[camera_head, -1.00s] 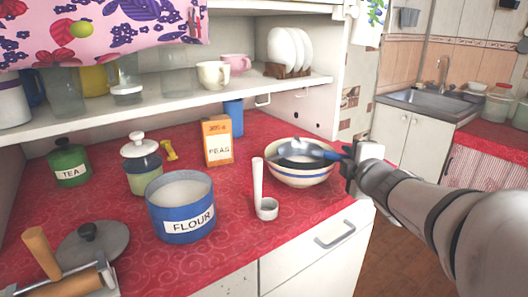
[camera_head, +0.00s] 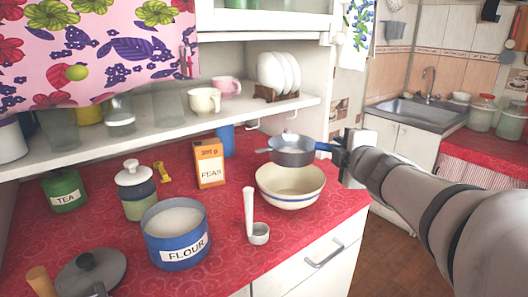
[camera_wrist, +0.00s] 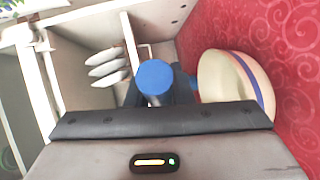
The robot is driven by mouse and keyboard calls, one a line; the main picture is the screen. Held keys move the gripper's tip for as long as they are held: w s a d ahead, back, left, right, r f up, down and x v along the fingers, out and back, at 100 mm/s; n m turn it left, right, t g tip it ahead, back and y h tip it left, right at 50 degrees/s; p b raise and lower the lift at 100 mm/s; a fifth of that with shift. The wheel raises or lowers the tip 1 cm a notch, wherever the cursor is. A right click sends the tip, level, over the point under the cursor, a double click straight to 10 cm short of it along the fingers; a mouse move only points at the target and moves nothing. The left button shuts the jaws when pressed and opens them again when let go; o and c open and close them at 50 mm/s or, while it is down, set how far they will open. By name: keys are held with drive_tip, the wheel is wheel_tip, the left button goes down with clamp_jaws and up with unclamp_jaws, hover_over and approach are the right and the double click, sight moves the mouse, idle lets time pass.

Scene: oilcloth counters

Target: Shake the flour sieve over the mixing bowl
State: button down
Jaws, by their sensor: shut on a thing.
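The flour sieve, with a grey round body (camera_head: 292,151) and a blue handle (camera_head: 325,147), is held above the cream mixing bowl (camera_head: 290,190), toward its far side. The sieve looks nearly level, and its contents cannot be seen. My gripper (camera_head: 343,152) is shut on the blue handle, to the upper right of the bowl. In the wrist view the round blue handle end (camera_wrist: 154,77) shows in front of the jaws, with the blue-banded bowl (camera_wrist: 228,82) to the right. The bowl stands upright on the red oilcloth; its visible inside is pale.
A blue flour canister (camera_head: 177,245) and a white scoop (camera_head: 258,233) stand left of the bowl. An orange peas box (camera_head: 208,164) is behind. The shelf (camera_head: 150,125) with cups and plates overhangs the back. Red cloth is clear at the bowl's right front.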

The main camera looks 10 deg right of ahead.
drive_tip(key=shift+r, duration=0.8)
drive_tip(key=shift+f, duration=0.25)
wheel_tip(320, 180, down, 4)
drive_tip(key=b, duration=0.3)
drive_tip(key=shift+r+b, duration=0.1)
drive_tip(key=shift+b, duration=0.2)
drive_tip(key=shift+w, duration=0.1)
idle(0.4)
drive_tip(key=shift+s+a, duration=0.45)
drive_tip(key=shift+s, duration=0.15)
drive_tip(key=shift+s+a, duration=0.4)
drive_tip(key=shift+s, duration=0.2)
drive_tip(key=shift+w+d, duration=0.85)
drive_tip(key=shift+w, duration=0.3)
drive_tip(key=shift+w+d, duration=0.8)
drive_tip(key=shift+w, duration=0.35)
